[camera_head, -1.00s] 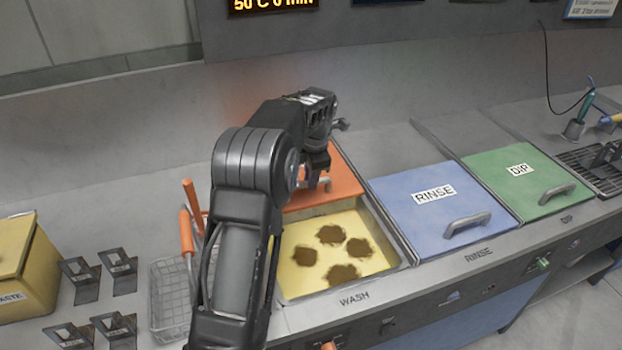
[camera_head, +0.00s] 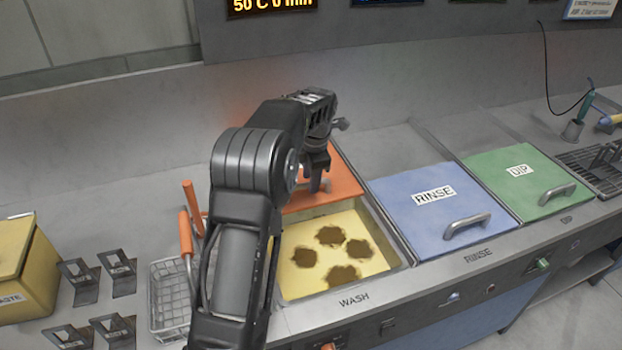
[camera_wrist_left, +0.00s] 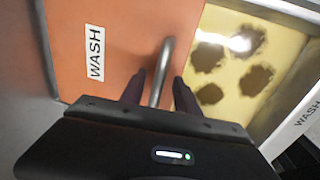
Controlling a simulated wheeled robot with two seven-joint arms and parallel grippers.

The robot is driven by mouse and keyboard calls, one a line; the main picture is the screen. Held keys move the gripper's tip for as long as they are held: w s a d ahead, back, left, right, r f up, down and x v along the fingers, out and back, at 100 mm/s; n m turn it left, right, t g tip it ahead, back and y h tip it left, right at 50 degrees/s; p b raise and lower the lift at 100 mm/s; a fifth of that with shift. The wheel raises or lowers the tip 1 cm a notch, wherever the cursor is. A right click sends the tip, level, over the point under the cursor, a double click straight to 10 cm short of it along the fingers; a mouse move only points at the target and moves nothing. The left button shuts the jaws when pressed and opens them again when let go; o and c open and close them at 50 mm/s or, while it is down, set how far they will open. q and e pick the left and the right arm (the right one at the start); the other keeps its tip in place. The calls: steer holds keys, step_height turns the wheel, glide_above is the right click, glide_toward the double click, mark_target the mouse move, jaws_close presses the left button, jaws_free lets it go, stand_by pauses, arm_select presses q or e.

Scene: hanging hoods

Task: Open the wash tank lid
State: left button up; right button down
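The orange wash tank lid (camera_head: 338,190) lies flat over the back of the wash tank (camera_head: 402,262). The front part of the tank is uncovered, showing yellow liquid with several brown patches. My left gripper (camera_head: 317,188) points down at the lid's metal handle (camera_head: 328,184). In the left wrist view, the lid (camera_wrist_left: 95,20) carries a WASH label, and the handle (camera_wrist_left: 162,68) stands between the two dark fingers of my left gripper (camera_wrist_left: 159,88). Gaps show on both sides of the handle, so the fingers look open around it. My right gripper is out of view.
Right of the wash tank, a blue RINSE lid (camera_head: 425,215) and a green DIP lid (camera_head: 515,180) are closed. A wire basket (camera_head: 170,295) with orange handles stands left of my arm. A yellow waste bin (camera_head: 25,262) and several small metal holders (camera_head: 80,280) are further left.

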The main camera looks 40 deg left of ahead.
arm_select(q)
step_height(320, 180, up, 7)
steer(key=d, duration=0.1)
steer(key=shift+s+r+b, duration=0.15)
steer(key=shift+s+b, duration=0.25)
steer(key=shift+d, duration=0.15)
